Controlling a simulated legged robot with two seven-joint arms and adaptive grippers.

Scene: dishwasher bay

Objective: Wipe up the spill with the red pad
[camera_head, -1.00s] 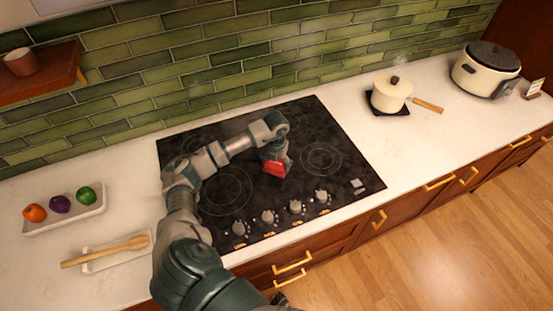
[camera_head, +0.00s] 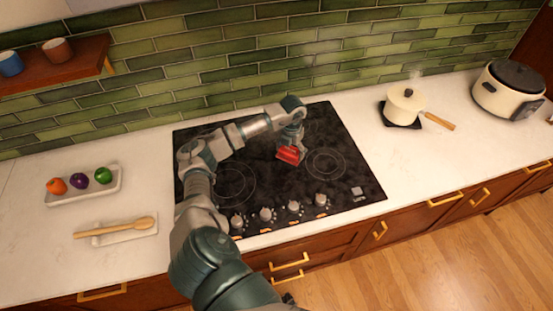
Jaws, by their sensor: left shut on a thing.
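The red pad (camera_head: 289,155) is in the grip of my left gripper (camera_head: 290,146), which is shut on it. The pad is over the middle of the black cooktop (camera_head: 335,181), between burner rings, at or close to the glass; I cannot tell if it touches. My left arm reaches in from the lower left and hides part of the cooktop. I cannot make out a distinct spill; the glass looks dark and mottled. My right gripper is not in view.
Knobs (camera_head: 266,214) line the cooktop's front. A steaming pot (camera_head: 404,104) stands to its right, a rice cooker (camera_head: 508,90) farther right. At left are a tray of vegetables (camera_head: 112,188) and a wooden spoon (camera_head: 115,228) on a rest. A shelf (camera_head: 62,68) holds cups.

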